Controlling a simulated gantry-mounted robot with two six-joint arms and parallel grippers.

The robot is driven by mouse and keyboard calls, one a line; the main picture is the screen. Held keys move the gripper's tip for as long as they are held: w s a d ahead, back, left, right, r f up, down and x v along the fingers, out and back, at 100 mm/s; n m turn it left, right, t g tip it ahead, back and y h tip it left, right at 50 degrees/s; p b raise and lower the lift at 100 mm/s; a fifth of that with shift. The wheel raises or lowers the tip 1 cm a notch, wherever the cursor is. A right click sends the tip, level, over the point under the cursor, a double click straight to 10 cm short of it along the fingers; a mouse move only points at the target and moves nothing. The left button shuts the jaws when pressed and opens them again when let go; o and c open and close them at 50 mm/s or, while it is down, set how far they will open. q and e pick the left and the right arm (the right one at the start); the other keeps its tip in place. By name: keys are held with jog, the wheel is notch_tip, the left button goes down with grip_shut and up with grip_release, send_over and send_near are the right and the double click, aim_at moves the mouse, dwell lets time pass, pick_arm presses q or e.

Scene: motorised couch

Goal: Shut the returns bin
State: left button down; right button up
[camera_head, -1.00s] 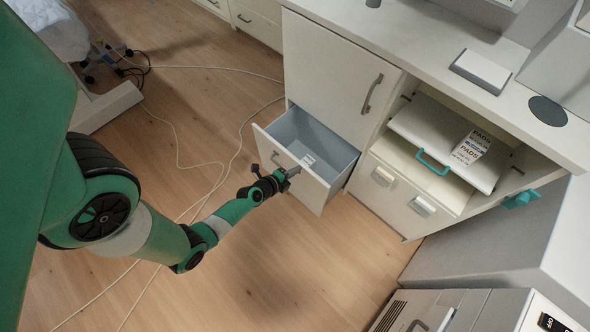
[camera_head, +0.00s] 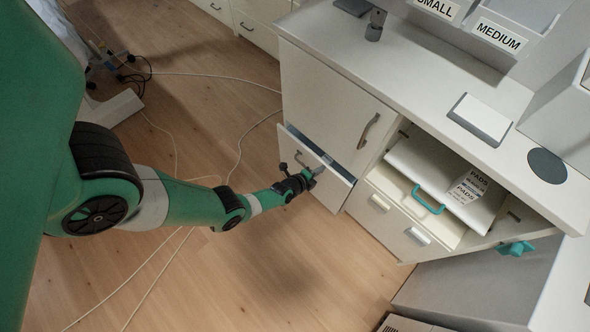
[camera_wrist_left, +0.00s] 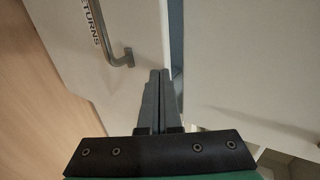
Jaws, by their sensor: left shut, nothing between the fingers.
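The returns bin (camera_head: 322,186) is a white drawer low in the cabinet, under a tall white door. It stands partly open, with a narrow strip of its blue-grey inside showing behind the front. In the left wrist view its front (camera_wrist_left: 60,60) carries a "RETURNS" label and a grey bar handle (camera_wrist_left: 121,60). My left gripper (camera_head: 319,169) is shut and empty, with its fingers at the top edge of the bin front, beside the handle. In the left wrist view the fingertips (camera_wrist_left: 159,76) appear against that edge; I cannot tell whether they press on it. My right gripper is out of view.
To the right, a pulled-out white shelf (camera_head: 405,160) with a teal handle (camera_head: 428,200) holds packs labelled "PADS". Light drawers (camera_head: 400,215) lie below it. The counter (camera_head: 410,70) runs above.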

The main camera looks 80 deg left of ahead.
pick_arm(q)
jog(key=shift+w+a, duration=0.3)
jog(key=shift+w, duration=0.05)
jog(key=shift+s, duration=0.1)
